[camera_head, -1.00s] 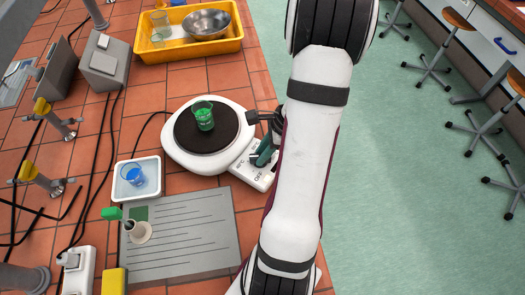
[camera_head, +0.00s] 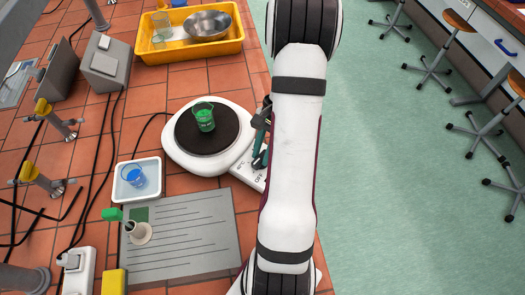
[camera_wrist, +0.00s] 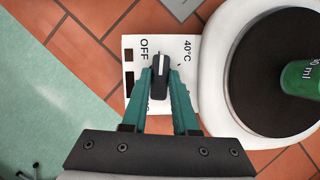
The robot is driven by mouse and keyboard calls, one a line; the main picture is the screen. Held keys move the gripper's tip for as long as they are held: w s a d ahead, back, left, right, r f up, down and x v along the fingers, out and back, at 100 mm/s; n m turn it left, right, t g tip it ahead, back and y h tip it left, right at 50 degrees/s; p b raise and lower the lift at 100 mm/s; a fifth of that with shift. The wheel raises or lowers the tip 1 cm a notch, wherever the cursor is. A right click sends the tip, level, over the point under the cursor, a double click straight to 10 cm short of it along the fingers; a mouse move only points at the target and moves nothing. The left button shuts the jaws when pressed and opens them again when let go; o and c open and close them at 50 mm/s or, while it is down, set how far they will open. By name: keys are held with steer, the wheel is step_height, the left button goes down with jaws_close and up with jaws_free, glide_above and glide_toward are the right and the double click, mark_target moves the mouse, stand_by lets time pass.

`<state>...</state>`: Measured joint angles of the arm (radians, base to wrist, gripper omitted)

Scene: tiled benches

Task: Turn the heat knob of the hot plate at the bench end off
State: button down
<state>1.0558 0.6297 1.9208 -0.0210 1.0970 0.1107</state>
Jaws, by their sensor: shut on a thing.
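The hot plate (camera_head: 187,152) is white with a round black top and stands near the right edge of the tiled bench. A beaker of green liquid (camera_head: 204,119) stands on its top. In the wrist view, the dark heat knob (camera_wrist: 159,76) sits on the white control panel (camera_wrist: 133,47), which is marked OFF and 40°C. The knob's light pointer line runs roughly up and down the picture, between those two marks. My gripper (camera_wrist: 160,82) is shut on the knob, with a teal finger on each side. In the head view, my arm hides part of the gripper and panel.
A white dish with a blue-liquid beaker (camera_head: 133,176) and a grey lined sheet (camera_head: 190,240) lie left and in front of the hot plate. A yellow tray (camera_head: 150,55) with a metal bowl (camera_head: 207,26) stands behind.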

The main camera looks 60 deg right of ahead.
steer(key=shift+n, duration=0.6)
steer(key=c, duration=0.7)
jaws_free()
steer(key=v, duration=1.5)
steer(key=shift+w+d+r, duration=0.2)
steer(key=shift+w+r, duration=0.15)
